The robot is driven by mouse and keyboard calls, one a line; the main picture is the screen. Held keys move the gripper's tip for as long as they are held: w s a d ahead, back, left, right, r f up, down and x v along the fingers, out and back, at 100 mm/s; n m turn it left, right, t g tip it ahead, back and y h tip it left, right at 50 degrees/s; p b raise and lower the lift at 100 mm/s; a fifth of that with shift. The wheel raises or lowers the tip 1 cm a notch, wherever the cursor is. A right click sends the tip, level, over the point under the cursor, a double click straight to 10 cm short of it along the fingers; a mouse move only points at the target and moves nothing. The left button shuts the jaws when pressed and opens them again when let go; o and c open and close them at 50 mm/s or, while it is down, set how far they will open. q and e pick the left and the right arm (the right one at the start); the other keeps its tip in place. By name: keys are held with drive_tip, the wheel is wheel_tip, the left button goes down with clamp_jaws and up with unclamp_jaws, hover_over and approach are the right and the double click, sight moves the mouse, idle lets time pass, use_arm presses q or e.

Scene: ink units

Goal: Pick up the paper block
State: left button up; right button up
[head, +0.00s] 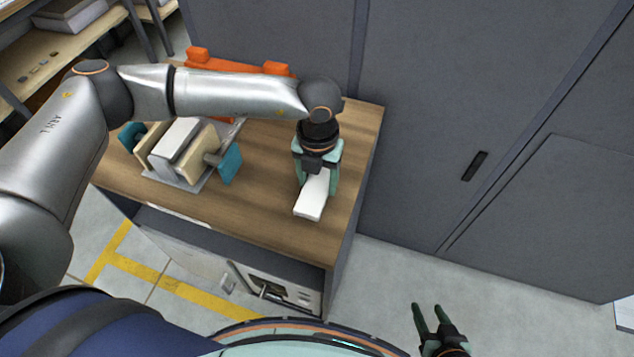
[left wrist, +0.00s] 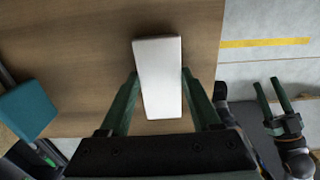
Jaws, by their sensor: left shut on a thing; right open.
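The paper block (head: 312,199) is a white, oblong block at the right part of the wooden table top in the head view. It also shows in the left wrist view (left wrist: 158,75), between the two green fingers. My left gripper (head: 316,184) points down and is shut on the paper block, with one finger on each long side. I cannot tell whether the block touches the table or is held just above it. My right gripper (head: 427,312) is open and empty, low in the head view, over the floor and away from the table. It also shows in the left wrist view (left wrist: 274,97).
A press-like device (head: 180,150) with teal knobs stands on the table (head: 262,215) left of my left gripper. An orange object (head: 235,66) lies behind my left arm. Grey cabinets (head: 480,90) rise behind the table. The table's front right corner is clear.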

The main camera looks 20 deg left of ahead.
sight(305, 199)
use_arm(q)
wheel_tip(305, 199, up, 2)
drive_tip(key=shift+r+b, duration=0.1)
drive_tip(key=shift+b, duration=0.25)
drive_tip(key=s+r, duration=0.2)
drive_tip(key=s+a+r, duration=0.1)
drive_tip(key=s+r, duration=0.1)
drive_tip(key=r, duration=0.1)
drive_tip(key=shift+a, duration=0.2)
drive_tip(key=s+a+r+b, duration=0.2)
drive_tip(key=s+r, duration=0.3)
drive_tip(key=s, duration=0.4)
drive_tip(key=shift+a+r, duration=0.15)
drive_tip(key=shift+a, duration=0.4)
